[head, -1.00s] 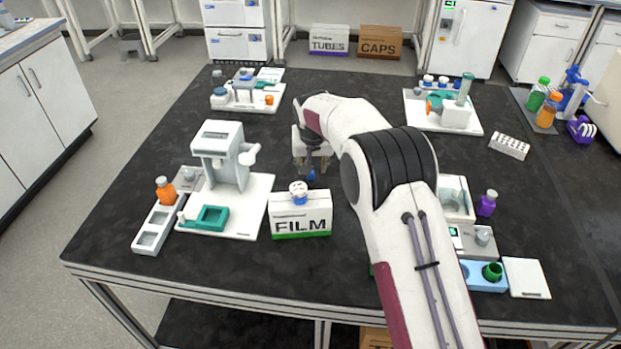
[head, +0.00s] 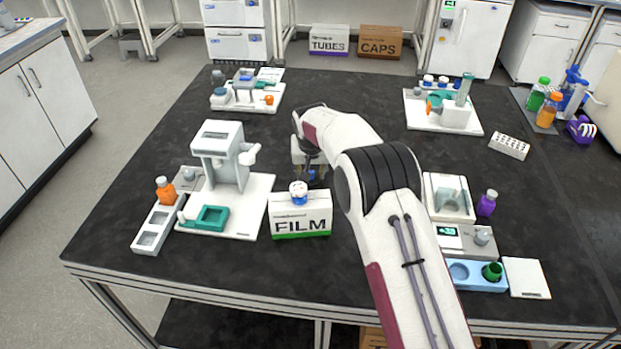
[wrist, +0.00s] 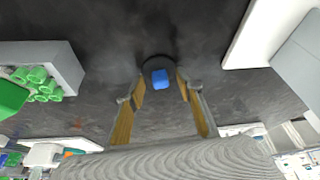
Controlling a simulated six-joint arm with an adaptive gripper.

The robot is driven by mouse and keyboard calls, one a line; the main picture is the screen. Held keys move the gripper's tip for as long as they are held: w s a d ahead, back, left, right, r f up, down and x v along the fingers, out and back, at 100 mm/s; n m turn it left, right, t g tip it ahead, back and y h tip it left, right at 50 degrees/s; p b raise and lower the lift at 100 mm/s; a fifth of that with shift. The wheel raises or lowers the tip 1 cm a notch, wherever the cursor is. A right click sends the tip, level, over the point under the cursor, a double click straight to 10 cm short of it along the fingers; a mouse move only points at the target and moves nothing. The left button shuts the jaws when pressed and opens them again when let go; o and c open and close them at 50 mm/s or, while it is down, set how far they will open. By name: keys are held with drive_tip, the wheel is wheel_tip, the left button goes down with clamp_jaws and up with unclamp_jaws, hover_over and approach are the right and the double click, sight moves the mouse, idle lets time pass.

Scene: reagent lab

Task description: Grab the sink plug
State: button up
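The sink plug (wrist: 158,64) is a dark round disc with a blue knob on the black bench top, at the upper middle of the wrist view. My gripper (wrist: 161,86) is open, with its two tan-padded fingers on either side of the blue knob. A gap shows between each finger and the knob; how far the fingertips are above the bench is hard to tell.
A white press stand (head: 222,165) is to the left, and a white dish unit (head: 449,197) is to the right. Bare bench (head: 330,92) lies behind my gripper.

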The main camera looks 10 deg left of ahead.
clamp_jaws()
wheel_tip(320, 180, up, 10)
idle(0.9)
idle(0.4)
